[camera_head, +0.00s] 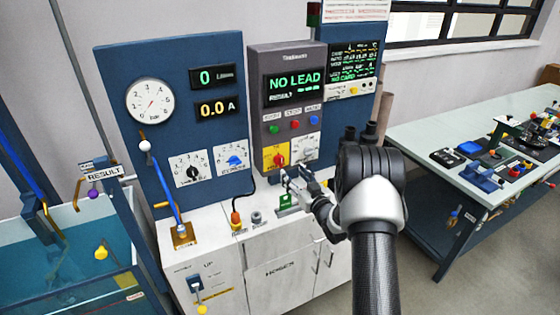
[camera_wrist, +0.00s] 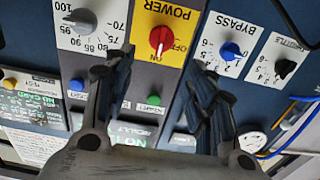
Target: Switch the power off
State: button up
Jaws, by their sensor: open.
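The power switch is a red rotary knob (camera_wrist: 162,42) on a yellow plate (camera_wrist: 184,15) marked POWER, ON and OFF in the upside-down wrist view. Its white pointer mark appears to face ON. In the head view the red knob (camera_head: 279,159) is low on the grey middle panel. My gripper (camera_head: 290,180) is just in front of and below the knob in the head view. In the wrist view my gripper (camera_wrist: 158,72) is open, its two fingers apart on either side of the knob's line, empty and apparently not touching it.
Beside the power knob sits a grey dial knob (camera_wrist: 84,22); on the other side is the blue bypass knob (camera_wrist: 230,50). The middle display (camera_head: 294,86) reads NO LEAD. A green tag (camera_head: 286,201) is on the white cabinet top below. A workbench (camera_head: 430,120) stands at the right.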

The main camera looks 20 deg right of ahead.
aim_at(282, 160)
jog(key=w+b, duration=0.1)
jog(key=w, duration=1)
jog(key=shift+w+a+b, duration=0.15)
jog(key=shift+a+b, duration=0.05)
jog(key=shift+b, duration=0.2)
jog(key=c, duration=1)
